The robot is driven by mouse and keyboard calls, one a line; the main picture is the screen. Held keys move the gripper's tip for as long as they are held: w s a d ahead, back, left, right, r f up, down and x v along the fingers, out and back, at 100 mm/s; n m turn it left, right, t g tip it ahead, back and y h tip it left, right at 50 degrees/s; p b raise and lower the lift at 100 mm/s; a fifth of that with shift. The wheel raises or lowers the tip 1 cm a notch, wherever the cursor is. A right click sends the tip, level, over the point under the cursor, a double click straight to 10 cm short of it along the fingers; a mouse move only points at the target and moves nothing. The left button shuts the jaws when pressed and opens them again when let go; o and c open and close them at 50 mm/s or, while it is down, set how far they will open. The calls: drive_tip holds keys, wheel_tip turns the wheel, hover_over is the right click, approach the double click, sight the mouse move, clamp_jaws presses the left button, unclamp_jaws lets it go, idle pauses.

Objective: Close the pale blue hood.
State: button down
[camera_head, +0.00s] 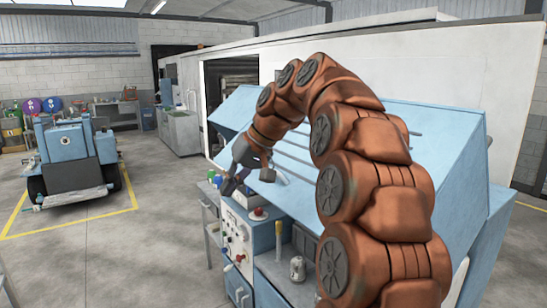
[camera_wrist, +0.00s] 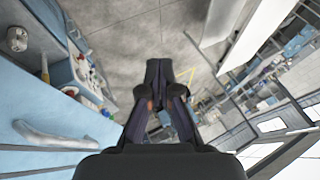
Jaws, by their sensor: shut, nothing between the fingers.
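The pale blue hood (camera_head: 445,135) is a large sloped panel on the workbench machine, raised above the control panel and counter. Its middle is hidden by my arm in the head view. In the wrist view a pale blue surface (camera_wrist: 25,115) at the lower left carries a whitish curved handle (camera_wrist: 65,138). My gripper (camera_head: 230,184) is near the hood's left lower edge, above the control panel; the head view shows it small and partly dark. In the wrist view my gripper (camera_wrist: 158,64) has its fingertips together, with nothing between them, apart from the handle.
The control panel (camera_head: 236,240) with knobs and a red button is below my gripper. A small metal jar (camera_head: 297,268) and a yellow-handled tool (camera_head: 279,240) stand on the counter. A blue cart (camera_head: 70,155) is at the left, with open floor (camera_head: 130,255) between.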

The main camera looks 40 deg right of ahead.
drive_tip(key=w+d+r+t+h+p, duration=0.15)
drive_tip(key=d+r, duration=0.35)
drive_tip(key=d, duration=0.6)
drive_tip(key=w+d+r+t+h, duration=0.1)
drive_tip(key=d+r+t, duration=0.2)
drive_tip(key=d+r, duration=0.55)
drive_tip(key=s+d+f+b+x, duration=0.1)
drive_tip(key=d+b+x, duration=0.1)
drive_tip(key=x, duration=1)
drive_tip(key=shift+s+f+b, duration=0.2)
drive_tip(key=shift+f+b, duration=0.15)
drive_tip(key=shift+b, duration=0.05)
drive_tip(key=shift+d+f+y, duration=0.1)
drive_tip(key=shift+d+y, duration=0.05)
drive_tip(key=shift+y, duration=0.1)
drive_tip(key=shift+a+f+p, duration=0.25)
drive_tip(key=shift+f, duration=0.6)
drive_tip(key=shift+a+f+p, duration=0.2)
drive_tip(key=shift+a+f, duration=0.05)
drive_tip(key=shift+f, duration=0.55)
drive_tip(key=shift+f, duration=0.1)
